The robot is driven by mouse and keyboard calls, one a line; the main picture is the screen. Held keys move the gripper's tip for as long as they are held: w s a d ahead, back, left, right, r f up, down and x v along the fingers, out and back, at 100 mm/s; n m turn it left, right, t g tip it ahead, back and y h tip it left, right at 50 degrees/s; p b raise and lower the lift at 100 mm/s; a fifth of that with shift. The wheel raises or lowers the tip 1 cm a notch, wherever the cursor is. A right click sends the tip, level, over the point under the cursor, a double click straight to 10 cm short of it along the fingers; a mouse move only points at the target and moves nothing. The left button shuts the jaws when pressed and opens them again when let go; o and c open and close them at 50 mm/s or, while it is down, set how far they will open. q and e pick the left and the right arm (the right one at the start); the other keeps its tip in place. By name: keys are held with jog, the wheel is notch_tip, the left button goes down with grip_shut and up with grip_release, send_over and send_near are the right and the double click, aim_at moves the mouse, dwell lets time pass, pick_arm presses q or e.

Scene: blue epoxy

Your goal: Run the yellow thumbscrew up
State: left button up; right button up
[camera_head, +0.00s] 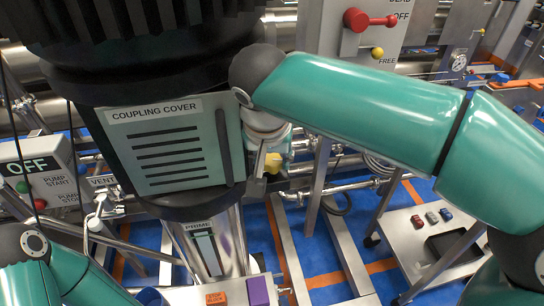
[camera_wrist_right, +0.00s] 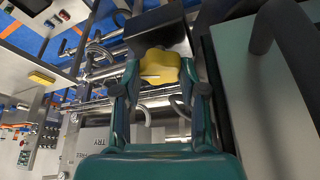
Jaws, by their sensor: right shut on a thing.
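The yellow thumbscrew (camera_head: 273,162) is at the right side of the panel marked COUPLING COVER (camera_head: 165,145), partly hidden by my right gripper (camera_head: 266,168) in the head view. In the right wrist view the lobed yellow thumbscrew (camera_wrist_right: 158,65) sits between the two fingers of my right gripper (camera_wrist_right: 157,78), which is shut on it. A dark block shows just beyond the thumbscrew there. My left arm is at the lower left of the head view, and its gripper does not show.
A lever with a red knob (camera_head: 356,19) is at the top, with a yellow ball (camera_head: 377,52) marked FREE. A pump box (camera_head: 42,170) with buttons stands at the left. Pipes (camera_head: 330,185) run behind the gripper. A low cart (camera_head: 425,230) stands at right over blue floor.

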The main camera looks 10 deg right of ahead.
dwell(0.3)
jog(key=o, duration=1.1)
jog(key=shift+o, duration=0.2)
jog(key=shift+a+r, duration=0.1)
jog(key=shift+r, duration=0.05)
jog(key=shift+r, duration=0.25)
jog(key=d+v, duration=0.1)
jog(key=v, duration=0.6)
jog(key=shift+a, duration=0.4)
